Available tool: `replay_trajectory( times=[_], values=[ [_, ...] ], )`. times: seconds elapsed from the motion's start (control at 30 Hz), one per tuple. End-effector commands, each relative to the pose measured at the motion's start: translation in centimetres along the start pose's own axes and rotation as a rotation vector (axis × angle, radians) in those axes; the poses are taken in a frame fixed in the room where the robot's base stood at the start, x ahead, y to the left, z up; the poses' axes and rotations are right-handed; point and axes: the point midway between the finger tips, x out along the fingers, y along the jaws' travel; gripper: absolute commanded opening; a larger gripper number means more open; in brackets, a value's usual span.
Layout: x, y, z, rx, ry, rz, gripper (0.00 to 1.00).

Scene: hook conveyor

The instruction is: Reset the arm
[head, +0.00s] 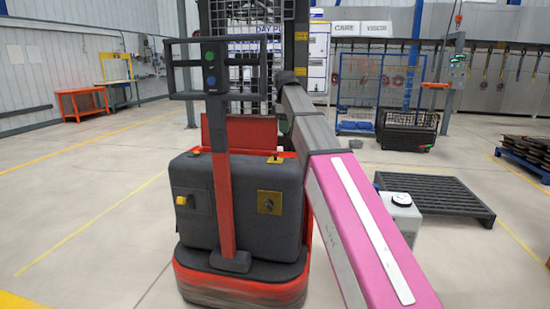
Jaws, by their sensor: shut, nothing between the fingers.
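My arm runs from the lower right of the head view up toward the middle, with a pink link close to the camera and a grey link beyond it. The grey link's far end overlaps the red and grey pallet stacker (240,200) in the picture. I cannot tell whether the arm touches it. My gripper does not show in this view, and nothing held is visible.
The stacker stands close in front, left of my arm. A dark pallet (440,195) and a white container (400,212) lie right of the arm. A black crate (408,130) stands behind. An orange bench (83,104) is far left. The left floor is clear.

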Motion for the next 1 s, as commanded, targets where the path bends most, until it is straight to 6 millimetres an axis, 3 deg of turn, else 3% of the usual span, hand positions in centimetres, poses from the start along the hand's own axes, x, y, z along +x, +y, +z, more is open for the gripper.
replay_trajectory(
  times=[0.27, 0.57, 0.67, 1.0],
  values=[
    [3.4, -0.1, 1.0, 0.068, -0.001, -0.001, 0.00],
    [9.4, -0.6, 2.6, 0.194, -0.001, -0.002, 0.00],
    [12.3, -1.0, 3.6, 0.259, -0.002, -0.003, 0.00],
    [25.5, -4.4, 8.5, 0.578, -0.002, -0.003, 0.00]
  ],
)
